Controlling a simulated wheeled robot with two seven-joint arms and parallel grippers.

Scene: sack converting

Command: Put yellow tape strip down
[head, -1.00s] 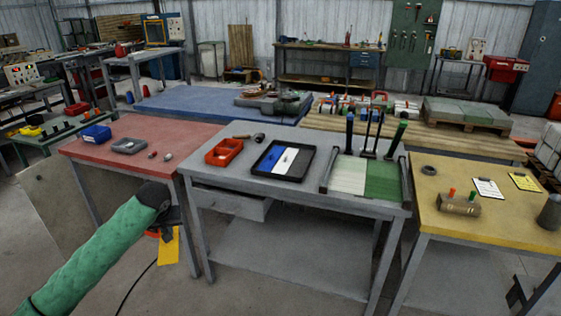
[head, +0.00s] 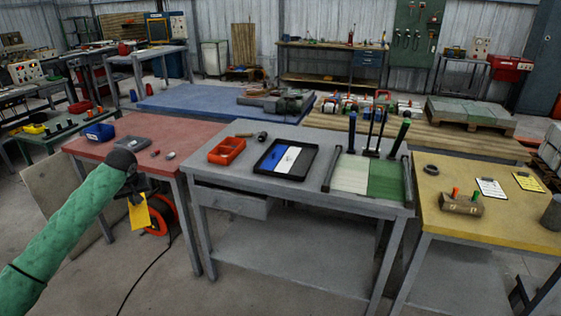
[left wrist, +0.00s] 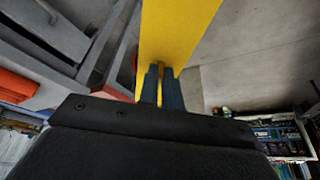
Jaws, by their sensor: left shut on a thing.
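My left gripper (head: 134,191) is shut on the yellow tape strip (head: 140,216), which hangs down below it in the head view. It is in the air in front of the red table (head: 100,149), left of the grey table. In the left wrist view the strip (left wrist: 178,32) runs up and away from the closed fingers (left wrist: 160,86). A black tray (head: 306,172) on the grey table holds a blue strip (head: 273,156) and a white strip (head: 288,160). My right gripper is not in view.
The grey table (head: 240,176) also carries a red bin (head: 226,151) and a white and green panel (head: 350,174) between rails. Dark upright posts with coloured tops stand behind it. An orange reel (head: 160,215) with a cable is behind the strip. A yellow table (head: 470,226) stands right.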

